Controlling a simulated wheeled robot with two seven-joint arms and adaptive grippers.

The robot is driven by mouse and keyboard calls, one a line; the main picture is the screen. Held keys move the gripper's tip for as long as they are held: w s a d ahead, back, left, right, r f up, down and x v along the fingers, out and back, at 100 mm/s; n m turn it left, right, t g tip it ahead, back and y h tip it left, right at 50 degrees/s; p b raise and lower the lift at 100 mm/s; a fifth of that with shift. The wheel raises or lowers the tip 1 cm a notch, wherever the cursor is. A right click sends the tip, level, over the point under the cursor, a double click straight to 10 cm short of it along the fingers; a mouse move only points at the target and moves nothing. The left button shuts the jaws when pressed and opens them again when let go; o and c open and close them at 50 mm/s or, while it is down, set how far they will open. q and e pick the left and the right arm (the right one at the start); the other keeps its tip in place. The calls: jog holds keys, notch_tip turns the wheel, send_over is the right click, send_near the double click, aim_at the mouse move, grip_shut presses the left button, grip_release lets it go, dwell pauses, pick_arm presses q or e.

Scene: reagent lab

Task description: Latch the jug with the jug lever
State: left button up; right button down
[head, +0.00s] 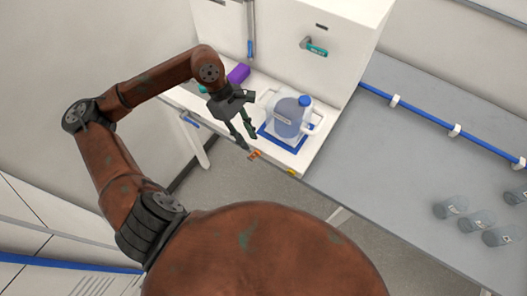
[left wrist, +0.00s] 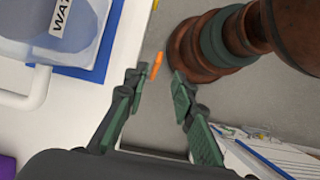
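A clear jug (head: 286,120) with a blue cap and a white handle stands upright on a blue-bordered pad (head: 294,146) at the counter's front right corner. Part of it and its label show in the left wrist view (left wrist: 62,28). A small orange piece (head: 255,155), possibly the jug lever, sits at the counter's front edge; it also shows in the left wrist view (left wrist: 156,65). My left gripper (head: 247,138) is open and empty, left of the jug and near the orange piece. In the left wrist view its fingertips (left wrist: 155,78) are apart. My right gripper is out of view.
A purple block (head: 238,74) lies behind my left gripper. A white cabinet wall with a teal-handled fitting (head: 315,48) rises behind the jug. A small yellow piece (head: 291,171) is on the front edge.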

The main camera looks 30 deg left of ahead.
aim_at(255, 152)
pick_arm(q)
jog(key=x, duration=0.7)
jog(key=shift+w+f+p, duration=0.1)
jog(key=shift+f+p, duration=0.2)
jog(key=shift+f, duration=0.05)
grip_shut()
dwell(0.4)
